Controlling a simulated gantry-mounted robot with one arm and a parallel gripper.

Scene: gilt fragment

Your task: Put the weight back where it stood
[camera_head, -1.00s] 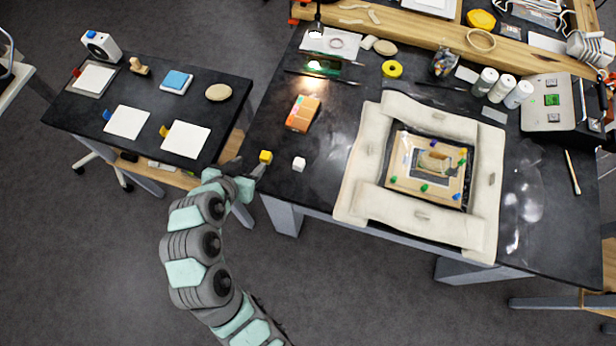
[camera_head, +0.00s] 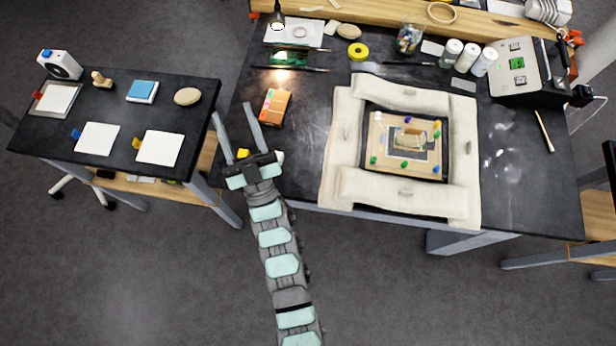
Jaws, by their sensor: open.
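No object is clearly marked as the weight.
A side table (camera_head: 110,112) at left holds white pads with coloured tabs, a blue-topped block (camera_head: 142,90) and an oval tan piece (camera_head: 187,96). An orange box (camera_head: 274,107) stands just beyond my right finger. A gap separates the tables.

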